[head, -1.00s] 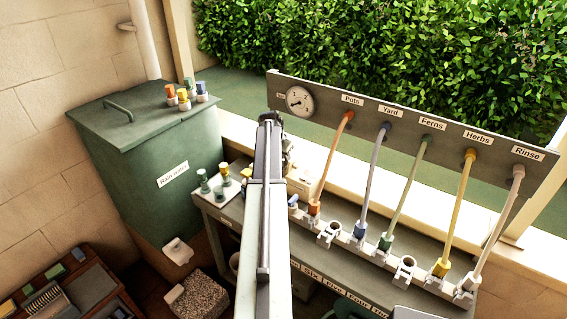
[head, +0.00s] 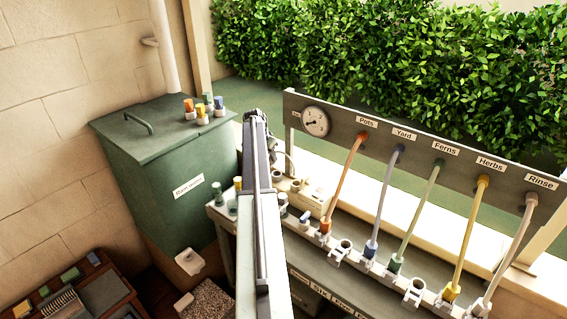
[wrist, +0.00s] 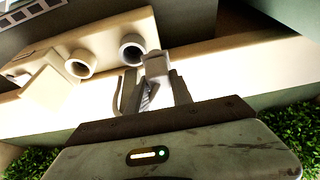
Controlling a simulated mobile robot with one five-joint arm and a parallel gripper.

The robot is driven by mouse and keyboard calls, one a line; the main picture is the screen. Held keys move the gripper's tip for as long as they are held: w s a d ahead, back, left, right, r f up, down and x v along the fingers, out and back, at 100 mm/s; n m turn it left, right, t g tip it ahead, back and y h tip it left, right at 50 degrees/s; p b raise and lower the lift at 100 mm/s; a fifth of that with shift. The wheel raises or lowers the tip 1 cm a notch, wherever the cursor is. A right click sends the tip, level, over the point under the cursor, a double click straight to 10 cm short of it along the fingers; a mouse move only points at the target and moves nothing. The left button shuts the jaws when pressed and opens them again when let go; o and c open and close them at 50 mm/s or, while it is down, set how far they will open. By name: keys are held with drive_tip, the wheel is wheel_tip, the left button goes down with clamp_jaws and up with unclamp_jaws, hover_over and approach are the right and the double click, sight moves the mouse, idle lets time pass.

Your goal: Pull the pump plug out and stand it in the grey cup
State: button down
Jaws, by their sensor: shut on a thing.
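My gripper (wrist: 155,88) is shut on a pale grey plug (wrist: 157,65), with a finger on either side of it in the wrist view. A pale cable loops beside the fingers. The plug is close to the right end of a beige block (wrist: 105,40) with two round, open cups, one on the left (wrist: 80,63) and one nearer the plug (wrist: 132,47). I cannot tell which is the grey cup. In the head view the block (head: 312,200) stands on the bench just right of my arm, which hides the plug and most of my gripper.
A rail of clips (head: 380,265) with several coloured hoses runs along the bench, below a labelled board (head: 430,150) with a gauge (head: 315,121). A green rain water tank (head: 175,175) stands left. Small capped plugs (head: 203,112) stand on its lid.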

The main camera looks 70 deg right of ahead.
drive_tip(key=s+a+r+p, duration=0.1)
drive_tip(key=s+r+p, duration=0.2)
drive_tip(key=s, duration=0.1)
wheel_tip(320, 180, down, 5)
drive_tip(key=b, duration=0.5)
drive_tip(key=shift+f, duration=0.15)
idle(0.4)
drive_tip(key=shift+f+b, duration=0.6)
drive_tip(key=shift+b, duration=0.2)
idle(0.8)
drive_tip(key=c, duration=1.4)
unclamp_jaws()
drive_tip(key=shift+r, duration=0.1)
drive_tip(key=p+v, duration=1)
drive_tip(key=v, duration=0.1)
